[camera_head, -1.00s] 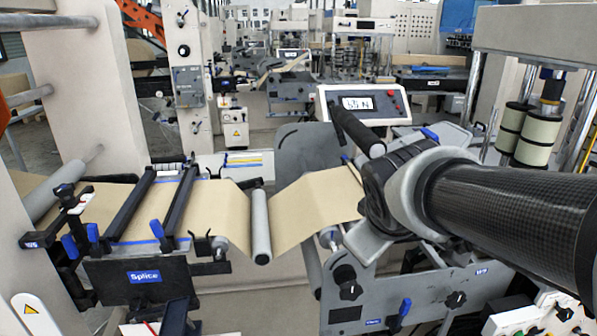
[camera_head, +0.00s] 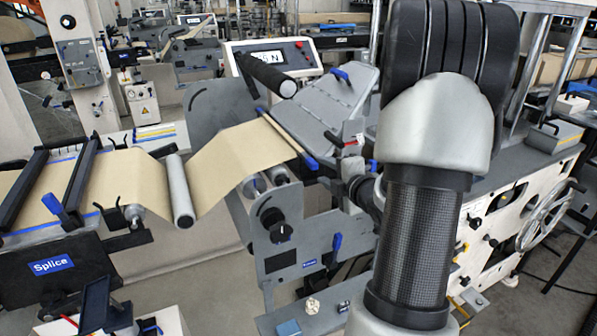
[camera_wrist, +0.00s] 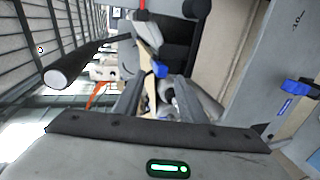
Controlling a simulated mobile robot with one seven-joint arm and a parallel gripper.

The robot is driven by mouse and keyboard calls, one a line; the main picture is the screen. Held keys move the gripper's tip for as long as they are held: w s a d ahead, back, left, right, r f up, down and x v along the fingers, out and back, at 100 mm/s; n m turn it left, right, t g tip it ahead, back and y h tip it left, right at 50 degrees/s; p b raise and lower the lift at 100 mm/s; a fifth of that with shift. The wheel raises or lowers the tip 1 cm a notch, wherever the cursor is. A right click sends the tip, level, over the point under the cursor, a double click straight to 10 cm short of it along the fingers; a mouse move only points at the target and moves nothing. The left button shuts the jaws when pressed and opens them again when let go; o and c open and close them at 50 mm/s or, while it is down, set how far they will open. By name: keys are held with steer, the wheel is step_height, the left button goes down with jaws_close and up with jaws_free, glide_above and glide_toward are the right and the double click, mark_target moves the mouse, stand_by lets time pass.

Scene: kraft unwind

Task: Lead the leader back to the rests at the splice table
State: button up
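The leader (camera_head: 235,150) is a tan kraft web. My gripper is mostly hidden behind my arm in the head view, to the right of the leader's bar. In the wrist view, my gripper (camera_wrist: 157,90) shows two grey fingers apart. A tan strip (camera_wrist: 149,95) and a blue part (camera_wrist: 160,68) lie between or beyond them.
A grey roller (camera_head: 178,190) carries the web between table and machine. A black handle (camera_head: 266,75) juts out below the display box (camera_head: 273,56). A sloping grey panel (camera_head: 325,100) lies behind the bar. A handwheel (camera_head: 545,215) is at the right.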

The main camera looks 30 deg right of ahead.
mark_target(315, 167)
steer(key=shift+w, duration=0.35)
steer(key=x, duration=0.5)
steer(key=shift+f, duration=0.2)
steer(key=shift+b+x, duration=1)
steer(key=shift+x, duration=0.15)
steer(key=shift+r, duration=0.2)
jaws_close()
